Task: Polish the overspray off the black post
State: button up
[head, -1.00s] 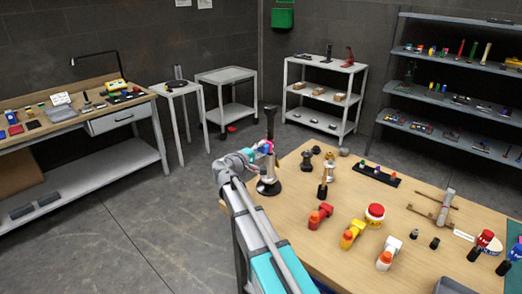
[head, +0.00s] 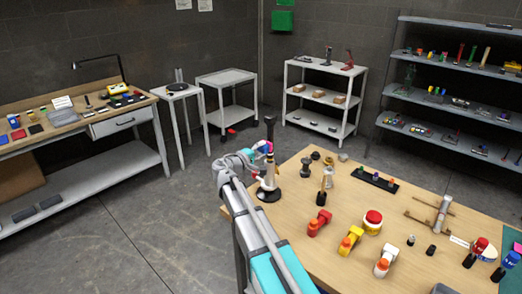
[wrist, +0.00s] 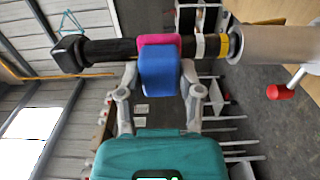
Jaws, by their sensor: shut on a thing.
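The black post (head: 270,132) stands upright on the near-left corner of the wooden table, in a pale metal stand (head: 268,182) with a dark round base. In the wrist view the post (wrist: 105,50) lies across the picture, its thicker black head at the left. My gripper (wrist: 159,88) is shut on a blue block (wrist: 159,72) with a pink layer (wrist: 160,40). The pink side is at the post and appears to touch it. A whitish band (wrist: 200,47) and a yellow band (wrist: 223,46) show on the post right of the pad. The surface under the pad is hidden.
A red-tipped lever (wrist: 282,91) sticks out of the stand. Open floor lies to the left.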

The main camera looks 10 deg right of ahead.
aim_at(268, 136)
jog(key=shift+d+r+p, duration=0.1)
jog(key=shift+r+p, duration=1.75)
jog(key=shift+r, duration=0.05)
jog(key=shift+v, duration=2.95)
jog(key=shift+f, duration=0.1)
jog(key=shift+v, duration=1.5)
jog(key=shift+d, duration=0.1)
